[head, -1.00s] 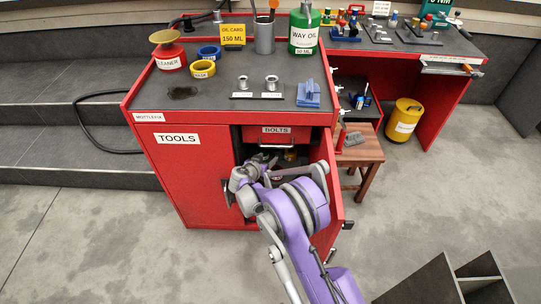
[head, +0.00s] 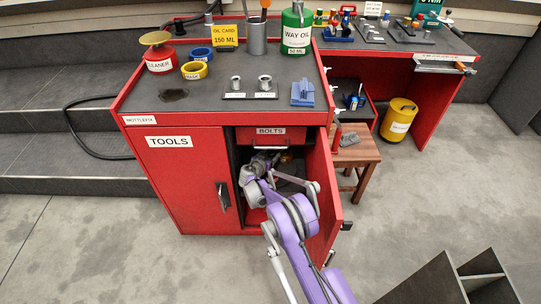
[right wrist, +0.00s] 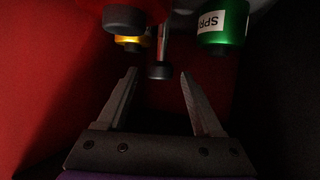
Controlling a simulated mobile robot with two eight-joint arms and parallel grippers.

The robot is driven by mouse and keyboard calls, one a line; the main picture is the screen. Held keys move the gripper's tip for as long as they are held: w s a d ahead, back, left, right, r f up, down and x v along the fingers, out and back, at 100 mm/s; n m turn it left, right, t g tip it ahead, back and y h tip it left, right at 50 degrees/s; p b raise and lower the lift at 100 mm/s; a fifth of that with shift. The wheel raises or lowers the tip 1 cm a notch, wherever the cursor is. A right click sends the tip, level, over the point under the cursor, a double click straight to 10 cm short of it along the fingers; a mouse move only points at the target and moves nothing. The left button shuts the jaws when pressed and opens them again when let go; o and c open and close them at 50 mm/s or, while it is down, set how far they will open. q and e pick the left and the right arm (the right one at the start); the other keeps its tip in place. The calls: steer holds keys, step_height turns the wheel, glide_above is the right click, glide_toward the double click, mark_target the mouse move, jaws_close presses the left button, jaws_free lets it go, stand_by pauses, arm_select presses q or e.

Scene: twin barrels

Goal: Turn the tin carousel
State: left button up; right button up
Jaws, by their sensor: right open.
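The tin carousel is inside the dark open cupboard of the red cabinet; only parts of it show, in the right wrist view. A green tin (right wrist: 224,28) with a white label, partly reading "SPR", is at upper right. A yellow tin (right wrist: 131,40) is at upper left, behind a dark round end (right wrist: 123,18). A metal post (right wrist: 162,45) with a dark tip stands between them. My right gripper (right wrist: 158,73) is open and empty, its fingertips just short of the post. In the head view its fingers are hidden inside the cupboard. My left gripper is not in view.
The cupboard's open red door (head: 322,195) stands right of my right arm, and the closed TOOLS door (head: 180,185) is on the left. The BOLTS drawer (head: 272,132) is above the opening. A wooden stool (head: 358,150) stands beyond the open door.

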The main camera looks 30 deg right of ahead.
steer(key=shift+w+d+f, duration=0.1)
steer(key=shift+w+d, duration=0.05)
steer(key=shift+d, duration=0.05)
jaws_close()
stand_by(0.3)
stand_by(1.1)
